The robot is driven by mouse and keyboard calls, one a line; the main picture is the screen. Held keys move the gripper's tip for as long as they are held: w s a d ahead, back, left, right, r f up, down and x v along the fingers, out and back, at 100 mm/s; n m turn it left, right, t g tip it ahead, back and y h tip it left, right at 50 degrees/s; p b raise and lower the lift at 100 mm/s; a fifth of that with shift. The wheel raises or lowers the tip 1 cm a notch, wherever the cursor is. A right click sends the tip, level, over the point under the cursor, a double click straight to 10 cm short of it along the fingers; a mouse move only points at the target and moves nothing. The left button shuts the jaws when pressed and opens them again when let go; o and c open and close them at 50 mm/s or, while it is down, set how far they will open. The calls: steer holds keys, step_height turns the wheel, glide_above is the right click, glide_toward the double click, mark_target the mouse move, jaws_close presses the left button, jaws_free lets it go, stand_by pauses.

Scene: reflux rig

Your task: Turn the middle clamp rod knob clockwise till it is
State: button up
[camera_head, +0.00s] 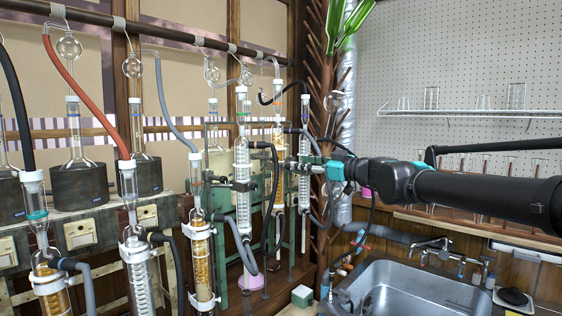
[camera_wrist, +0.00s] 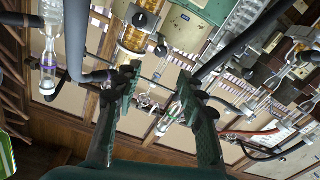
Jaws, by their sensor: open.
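My gripper (camera_head: 318,160) reaches in from the right in the head view, at the right end of the row of glass columns. In the wrist view my gripper (camera_wrist: 160,88) is open, with its two dark fingers apart and no object clearly held. An amber-filled condenser (camera_wrist: 137,36) with a dark round clamp fitting stands just beyond the fingertips. A thin metal rod and small clamp parts (camera_wrist: 147,102) show in the gap between the fingers. I cannot tell which fitting is the middle clamp rod knob.
Black and grey hoses (camera_head: 273,185) hang between the columns close to my gripper. A branched wooden drying rack with green bottles (camera_head: 347,22) stands behind it. A sink (camera_head: 410,288) lies below my arm. Heating mantles (camera_head: 80,186) and more columns fill the left.

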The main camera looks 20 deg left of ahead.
mark_target(277, 159)
steer(key=x, duration=1)
steer(key=shift+a, duration=0.2)
steer(key=shift+c, duration=0.3)
jaws_close()
